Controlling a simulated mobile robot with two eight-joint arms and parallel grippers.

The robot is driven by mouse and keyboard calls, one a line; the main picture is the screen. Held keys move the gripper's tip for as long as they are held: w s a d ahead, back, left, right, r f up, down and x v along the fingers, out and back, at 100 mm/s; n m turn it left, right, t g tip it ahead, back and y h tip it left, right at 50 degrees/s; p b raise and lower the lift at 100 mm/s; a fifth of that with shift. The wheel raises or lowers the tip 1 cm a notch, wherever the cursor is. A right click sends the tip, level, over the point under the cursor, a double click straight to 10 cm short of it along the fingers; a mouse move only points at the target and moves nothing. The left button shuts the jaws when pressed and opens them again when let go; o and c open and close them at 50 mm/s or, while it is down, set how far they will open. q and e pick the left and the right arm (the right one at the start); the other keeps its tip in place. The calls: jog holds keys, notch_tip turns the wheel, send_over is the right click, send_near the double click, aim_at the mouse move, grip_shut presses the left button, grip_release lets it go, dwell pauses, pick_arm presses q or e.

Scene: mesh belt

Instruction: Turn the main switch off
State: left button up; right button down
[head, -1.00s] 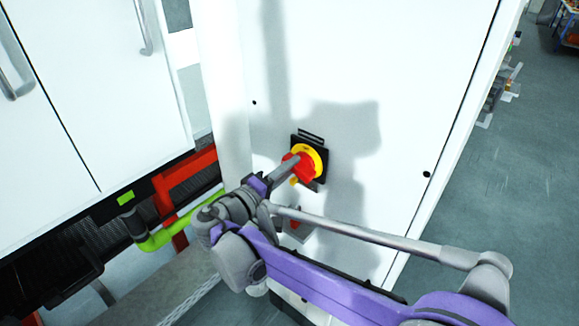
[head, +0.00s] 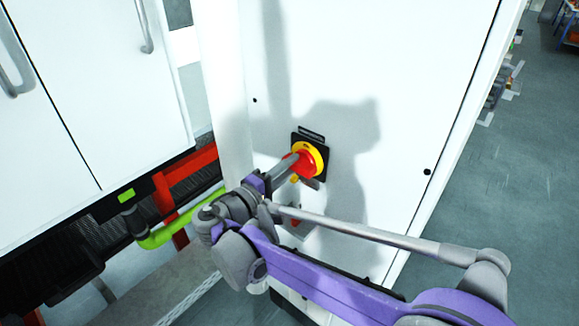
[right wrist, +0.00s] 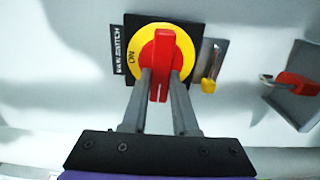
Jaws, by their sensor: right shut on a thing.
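The main switch has a red handle (head: 303,164) on a yellow disc (head: 319,155) with a black plate behind it, on the front of a white cabinet. In the right wrist view, the red handle (right wrist: 161,62) stands upright in the picture, and "ON" shows at the left of the yellow disc (right wrist: 144,58). A "MAIN SWITCH" label (right wrist: 117,50) is beside the plate. My right gripper (head: 291,166) is shut on the red handle, one finger on each side of it (right wrist: 161,85). My left gripper is not in view.
A yellow padlock (right wrist: 209,78) hangs beside the switch, and a red padlock (right wrist: 297,84) is farther right. The white cabinet door (head: 420,70) is flat around the switch. A green pipe (head: 160,238) and a red frame (head: 190,164) are at the left.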

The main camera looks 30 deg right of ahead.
jog(key=c, duration=0.7)
grip_release()
jog(key=v, duration=1)
jog(key=shift+s+a+b, duration=0.2)
jog(key=shift+a+b, duration=0.1)
jog(key=shift+a, duration=0.05)
jog(key=shift+f, duration=0.1)
